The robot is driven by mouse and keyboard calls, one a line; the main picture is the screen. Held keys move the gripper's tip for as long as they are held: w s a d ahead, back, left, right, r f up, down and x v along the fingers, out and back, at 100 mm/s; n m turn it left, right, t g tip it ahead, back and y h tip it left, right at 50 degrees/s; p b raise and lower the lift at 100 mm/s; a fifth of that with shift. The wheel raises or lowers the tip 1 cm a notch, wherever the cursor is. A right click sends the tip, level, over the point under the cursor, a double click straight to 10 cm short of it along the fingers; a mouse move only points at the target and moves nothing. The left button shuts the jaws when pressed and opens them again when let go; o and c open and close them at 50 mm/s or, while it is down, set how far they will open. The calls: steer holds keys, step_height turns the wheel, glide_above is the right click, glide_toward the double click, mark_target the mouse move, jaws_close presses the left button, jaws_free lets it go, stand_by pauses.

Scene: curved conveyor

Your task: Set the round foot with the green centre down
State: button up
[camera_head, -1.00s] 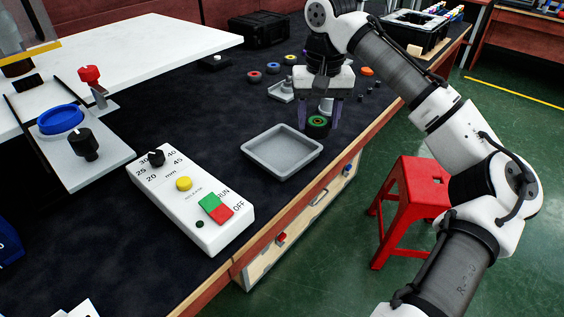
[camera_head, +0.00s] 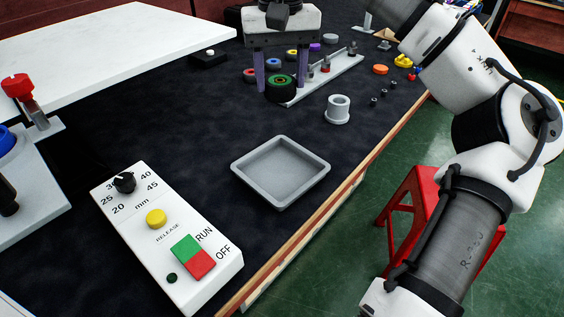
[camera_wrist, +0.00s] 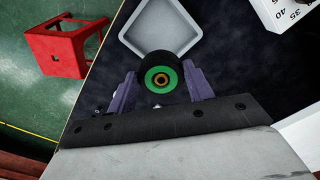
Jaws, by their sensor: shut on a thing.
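The round foot with the green centre (camera_head: 281,87) is black with a green ring on its face. My gripper (camera_head: 279,88) is shut on it, with one purple finger on each side. In the wrist view the foot (camera_wrist: 161,79) sits between the two fingers, its green face with an orange-brown middle toward the camera. In the head view it is held over the dark table mat, beyond the grey tray; its exact height above the mat is hard to tell.
An empty grey tray (camera_head: 281,170) lies nearer on the mat. A grey flanged cylinder (camera_head: 338,109) stands to its right. A grey strip with pegs (camera_head: 322,78) and several coloured round feet lie behind. A white control box (camera_head: 166,237) is at the front left.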

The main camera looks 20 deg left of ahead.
step_height(320, 180, down, 20)
steer(key=b, duration=0.3)
steer(key=shift+r, duration=0.1)
steer(key=o, duration=1)
step_height(320, 180, up, 12)
steer(key=shift+p, duration=0.7)
steer(key=shift+s, duration=0.15)
